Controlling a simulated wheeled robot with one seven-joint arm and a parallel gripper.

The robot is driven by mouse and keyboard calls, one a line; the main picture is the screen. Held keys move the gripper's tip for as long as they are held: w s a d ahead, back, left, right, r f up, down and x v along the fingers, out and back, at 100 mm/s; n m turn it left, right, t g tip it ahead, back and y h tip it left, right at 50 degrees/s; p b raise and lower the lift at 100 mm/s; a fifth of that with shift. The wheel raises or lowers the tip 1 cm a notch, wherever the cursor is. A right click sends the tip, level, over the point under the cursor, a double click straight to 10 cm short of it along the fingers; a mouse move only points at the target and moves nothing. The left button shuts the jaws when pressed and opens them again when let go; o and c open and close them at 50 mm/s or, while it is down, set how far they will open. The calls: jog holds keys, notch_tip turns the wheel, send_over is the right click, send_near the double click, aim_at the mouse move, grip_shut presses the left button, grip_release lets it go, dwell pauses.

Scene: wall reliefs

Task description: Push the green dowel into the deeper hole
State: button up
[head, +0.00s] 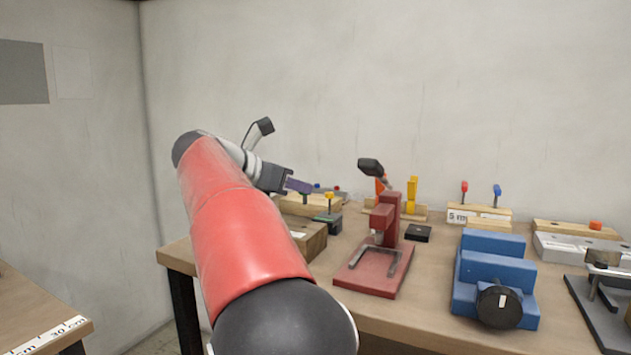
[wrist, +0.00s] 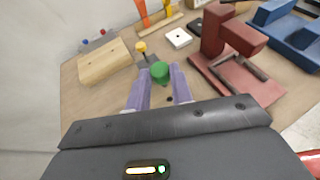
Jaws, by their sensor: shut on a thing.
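The green dowel (wrist: 160,72) stands between the two purple fingers of my gripper (wrist: 161,88) in the wrist view, its round top facing the camera. My gripper is shut on it. In the head view my gripper (head: 298,186) is over the left part of the workbench, above a wooden block (head: 308,238) with a white label. In the wrist view a small dark hole (wrist: 170,99) shows in the wood between the fingers. The dowel's lower end is hidden, and I cannot tell whether it is in a hole. I cannot tell which hole is deeper.
A second wooden block (wrist: 104,63) lies left of the fingers. A yellow-knobbed fixture (head: 328,221) stands close behind my gripper. A red press (head: 384,252) and a blue vise (head: 490,275) stand to the right. A wall closes the back.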

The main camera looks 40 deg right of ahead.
jog(key=shift+d+f, duration=0.15)
jog(key=shift+d, duration=0.05)
send_over(294, 230)
jog(key=shift+d+f, duration=0.2)
jog(key=shift+f, duration=1.85)
jog(key=shift+a, duration=0.25)
jog(key=shift+f+b, duration=1.35)
jog(key=o, duration=1)
jog(key=shift+o, duration=0.2)
